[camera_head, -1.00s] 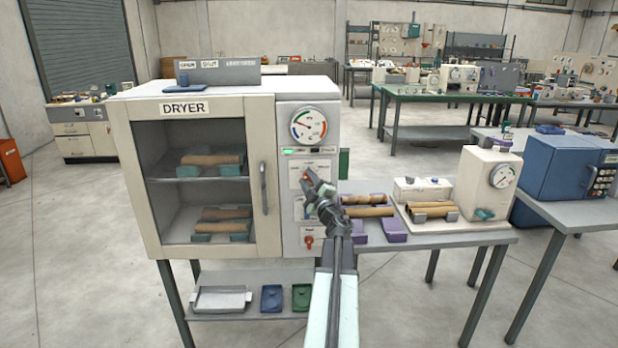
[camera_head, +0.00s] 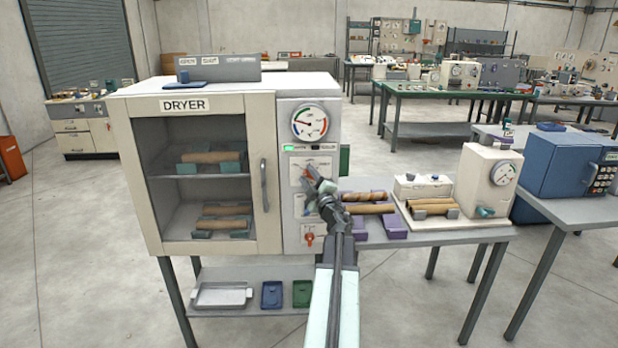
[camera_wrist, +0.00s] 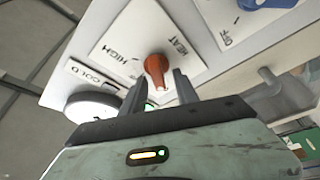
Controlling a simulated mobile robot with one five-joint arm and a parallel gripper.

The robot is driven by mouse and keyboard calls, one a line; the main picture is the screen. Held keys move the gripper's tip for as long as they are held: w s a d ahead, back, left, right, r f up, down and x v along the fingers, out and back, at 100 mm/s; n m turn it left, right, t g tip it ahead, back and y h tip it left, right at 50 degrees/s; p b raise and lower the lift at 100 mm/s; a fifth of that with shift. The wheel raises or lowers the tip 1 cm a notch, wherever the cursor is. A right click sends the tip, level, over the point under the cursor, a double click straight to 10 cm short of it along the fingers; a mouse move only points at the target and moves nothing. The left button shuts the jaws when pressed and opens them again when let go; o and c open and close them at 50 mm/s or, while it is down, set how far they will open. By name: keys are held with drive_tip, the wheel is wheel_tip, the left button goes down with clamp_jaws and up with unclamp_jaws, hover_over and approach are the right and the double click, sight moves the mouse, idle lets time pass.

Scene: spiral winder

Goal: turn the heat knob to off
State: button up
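The orange heat knob (camera_wrist: 155,66) sits on a white plate marked HEAT and HIGH in the wrist view. Its narrow end points down the picture, toward my gripper. My gripper (camera_wrist: 158,84) is open, with one finger on each side of that narrow end; I cannot tell whether either finger touches it. In the head view my gripper (camera_head: 315,178) is at the upper plate of the dryer's control panel (camera_head: 290,258), and the orange knob (camera_head: 307,170) is partly hidden behind it. The plate's other markings are too small or covered to read.
A blue knob (camera_wrist: 264,22) on a plate marked OFF is close by. A dial gauge (camera_head: 309,123) and a green lamp (camera_head: 288,148) are above the heat plate; a red knob (camera_head: 309,239) is below. A table (camera_head: 440,237) with wooden rolls stands right of the dryer (camera_head: 262,110).

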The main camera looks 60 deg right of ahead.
drive_tip(key=b+v, duration=0.1)
drive_tip(key=v, duration=0.6)
drive_tip(key=shift+s+a, duration=0.2)
drive_tip(key=shift+s, duration=0.1)
